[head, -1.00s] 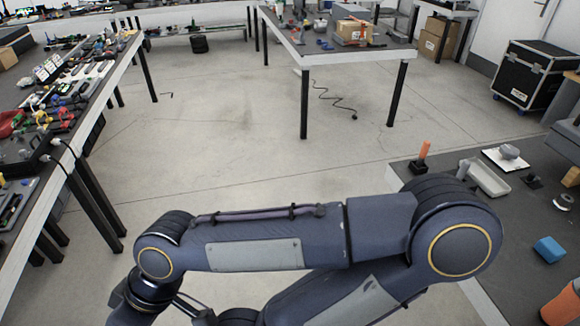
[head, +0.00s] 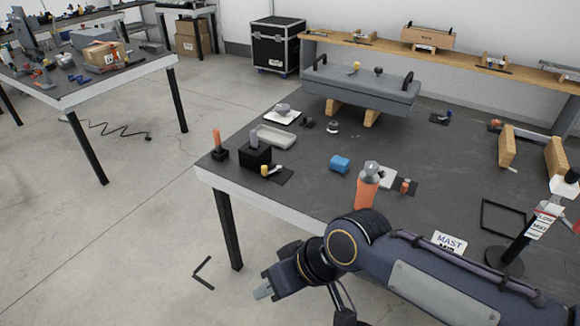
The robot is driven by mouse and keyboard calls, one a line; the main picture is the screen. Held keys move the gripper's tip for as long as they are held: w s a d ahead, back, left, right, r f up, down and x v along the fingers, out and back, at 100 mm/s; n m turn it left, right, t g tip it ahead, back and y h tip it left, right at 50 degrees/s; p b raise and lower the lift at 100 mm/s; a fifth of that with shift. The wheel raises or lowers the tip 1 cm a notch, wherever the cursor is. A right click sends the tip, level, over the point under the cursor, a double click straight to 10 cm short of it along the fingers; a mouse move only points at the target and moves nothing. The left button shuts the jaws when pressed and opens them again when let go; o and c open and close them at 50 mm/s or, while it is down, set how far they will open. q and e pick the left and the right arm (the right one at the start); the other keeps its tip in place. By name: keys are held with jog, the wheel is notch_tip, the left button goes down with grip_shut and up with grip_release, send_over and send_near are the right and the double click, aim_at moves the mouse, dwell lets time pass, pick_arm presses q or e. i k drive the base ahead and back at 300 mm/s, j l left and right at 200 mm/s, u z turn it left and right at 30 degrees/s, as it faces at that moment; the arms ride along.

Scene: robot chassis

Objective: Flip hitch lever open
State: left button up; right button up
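My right gripper (head: 263,292) hangs over the floor in front of the work table's left front part, below the table top and touching nothing visible. Its pale fingertip shows at the left end of the arm, but the gap between the fingers cannot be made out. No part is clearly labelled as the hitch lever. An upright orange handle on a black base (head: 217,144) stands at the table's left corner. A black block (head: 255,154) with a grey top piece stands just right of it, with a small yellow-ended part (head: 268,170) in front. My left gripper is not in view.
Open floor lies left of the table.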

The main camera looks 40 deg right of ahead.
aim_at(265, 170)
jog(key=z, duration=1.25)
jog(key=i+j+z, duration=0.1)
jog(key=i+z, duration=0.25)
jog(key=i+j+z, duration=0.15)
jog(key=z, duration=0.2)
jog(key=i+j+z, duration=0.2)
jog(key=z, duration=0.15)
jog(key=i+j, duration=0.05)
jog(key=i, duration=0.05)
